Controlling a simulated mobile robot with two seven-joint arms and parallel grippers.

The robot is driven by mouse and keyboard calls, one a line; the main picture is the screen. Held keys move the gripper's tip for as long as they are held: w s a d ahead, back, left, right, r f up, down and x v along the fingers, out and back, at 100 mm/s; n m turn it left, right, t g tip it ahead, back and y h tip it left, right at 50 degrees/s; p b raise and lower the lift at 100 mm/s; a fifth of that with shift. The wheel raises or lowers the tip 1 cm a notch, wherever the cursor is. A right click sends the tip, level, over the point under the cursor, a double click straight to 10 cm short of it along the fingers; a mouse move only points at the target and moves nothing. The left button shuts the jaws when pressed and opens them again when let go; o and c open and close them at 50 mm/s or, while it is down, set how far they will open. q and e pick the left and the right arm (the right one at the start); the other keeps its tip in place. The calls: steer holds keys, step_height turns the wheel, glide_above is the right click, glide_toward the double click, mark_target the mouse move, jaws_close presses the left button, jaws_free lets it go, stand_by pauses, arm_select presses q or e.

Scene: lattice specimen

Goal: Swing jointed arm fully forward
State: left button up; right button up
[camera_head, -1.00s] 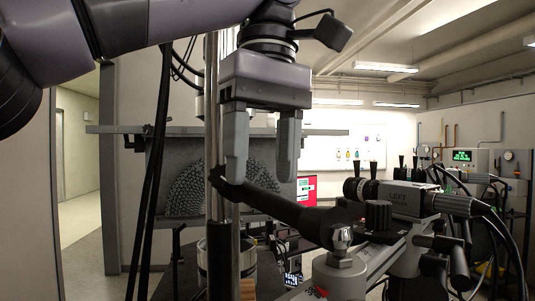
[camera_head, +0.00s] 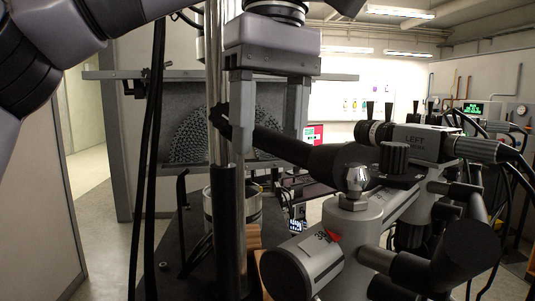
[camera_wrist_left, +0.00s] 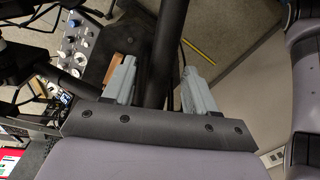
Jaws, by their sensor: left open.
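The jointed arm shows in the head view as a black bar (camera_head: 285,145) running from near a silver post to a round joint with a silver knob (camera_head: 357,181). My left gripper (camera_head: 268,142) is open, pointing down at the bar. One finger is in front of the bar and the other is behind it, so the fingers straddle it without visibly closing on it. In the left wrist view a dark bar (camera_wrist_left: 166,50) passes between the two grey fingers of the open left gripper (camera_wrist_left: 158,76). My right gripper is not in view.
The silver post with a black sleeve (camera_head: 228,225) stands just left of the bar. A camera-like instrument marked LEFT (camera_head: 418,143) sits close on the right, with cables. A grey cylinder (camera_head: 303,262) is below. Open floor (camera_head: 95,225) lies at left.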

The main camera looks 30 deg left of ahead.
arm_select(q)
steer(key=shift+a+f, duration=0.1)
steer(key=shift+f, duration=1.65)
steer(key=shift+c, duration=0.3)
jaws_close()
